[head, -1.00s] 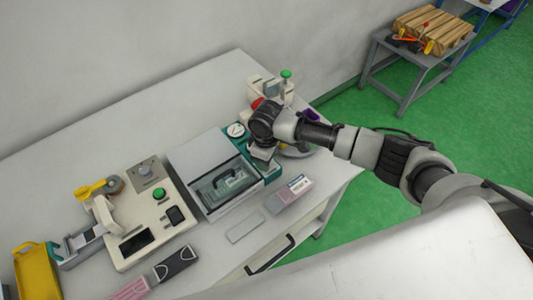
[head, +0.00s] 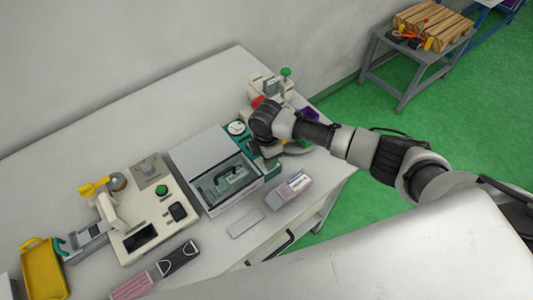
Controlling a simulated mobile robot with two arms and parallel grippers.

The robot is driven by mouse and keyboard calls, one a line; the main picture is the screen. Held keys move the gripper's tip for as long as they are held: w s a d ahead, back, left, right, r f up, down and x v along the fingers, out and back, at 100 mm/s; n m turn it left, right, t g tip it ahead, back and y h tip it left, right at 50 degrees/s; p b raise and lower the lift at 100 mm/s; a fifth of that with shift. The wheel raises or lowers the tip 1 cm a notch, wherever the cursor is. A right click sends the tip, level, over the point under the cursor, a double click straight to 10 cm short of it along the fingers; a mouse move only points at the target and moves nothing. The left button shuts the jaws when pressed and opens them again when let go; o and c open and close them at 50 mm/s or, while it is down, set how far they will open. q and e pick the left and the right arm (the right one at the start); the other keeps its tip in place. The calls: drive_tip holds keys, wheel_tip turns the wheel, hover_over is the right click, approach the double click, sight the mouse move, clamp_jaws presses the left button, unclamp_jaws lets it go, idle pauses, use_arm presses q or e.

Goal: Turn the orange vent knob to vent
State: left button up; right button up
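My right arm reaches in from the right, and its gripper (head: 264,150) points down over the teal unit with a round white gauge (head: 237,128). The dark wrist and gripper cover much of this unit. I cannot make out an orange vent knob; it may be hidden behind my gripper. The fingers are too small and dark to tell whether they are open or shut, or whether they touch anything. My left gripper is not in view.
A grey-white box with a clear-fronted compartment (head: 225,187) stands left of the teal unit. Further left is a cream machine (head: 150,215) with a green button. A small pack (head: 289,190) lies near the front edge. The back of the table is clear.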

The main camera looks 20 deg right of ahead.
drive_tip(key=shift+r+n, duration=0.1)
drive_tip(key=shift+n, duration=0.8)
drive_tip(key=o, duration=0.9)
wheel_tip(320, 180, up, 11)
drive_tip(key=shift+f+b, duration=0.15)
drive_tip(key=shift+b, duration=0.9)
